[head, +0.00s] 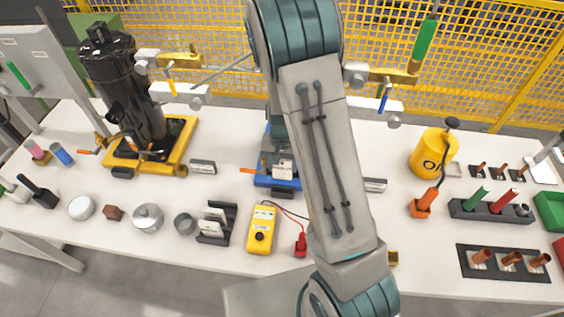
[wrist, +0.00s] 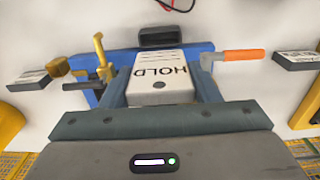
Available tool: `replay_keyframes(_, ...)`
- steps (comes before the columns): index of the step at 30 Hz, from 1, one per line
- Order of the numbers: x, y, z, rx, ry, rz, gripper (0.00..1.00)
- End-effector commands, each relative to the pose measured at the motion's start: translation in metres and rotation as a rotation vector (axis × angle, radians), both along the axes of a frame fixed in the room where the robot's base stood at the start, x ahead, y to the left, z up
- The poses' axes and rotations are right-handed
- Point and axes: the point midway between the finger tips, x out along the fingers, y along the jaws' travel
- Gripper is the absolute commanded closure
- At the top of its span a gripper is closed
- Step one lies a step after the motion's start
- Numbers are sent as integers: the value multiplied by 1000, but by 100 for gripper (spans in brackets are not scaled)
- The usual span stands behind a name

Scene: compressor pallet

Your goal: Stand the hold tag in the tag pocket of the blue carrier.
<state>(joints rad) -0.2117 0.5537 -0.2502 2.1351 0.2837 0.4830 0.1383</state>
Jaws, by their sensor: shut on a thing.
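The hold tag (wrist: 158,80) is a white plate with HOLD printed on it, upside down in the wrist view. My gripper (wrist: 160,72) is shut on it, with one grey finger on each side. The blue carrier (wrist: 205,48) lies behind and below the tag; it also shows in the head view (head: 263,181), partly hidden by my arm. A dark block (wrist: 162,36), possibly the tag pocket, sits at the carrier's edge beyond the tag. I cannot tell whether the tag touches it. In the head view the white tag (head: 282,170) shows over the carrier.
An orange-handled lever (wrist: 240,55) and brass fittings (wrist: 103,55) flank the tag. A black compressor on a yellow carrier (head: 178,160) stands left. A yellow meter (head: 261,230) and a black tag rack (head: 216,224) stand in front. Label blocks (head: 203,167) lie beside the carriers.

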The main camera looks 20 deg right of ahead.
Motion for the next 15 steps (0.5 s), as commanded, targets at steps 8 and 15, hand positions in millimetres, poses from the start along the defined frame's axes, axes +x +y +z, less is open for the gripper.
replay_keyframes(8, -1, 0, -12, 0, 0, 0, 66)
replay_keyframes(15, -1, 0, -31, 0, 0, 0, 66)
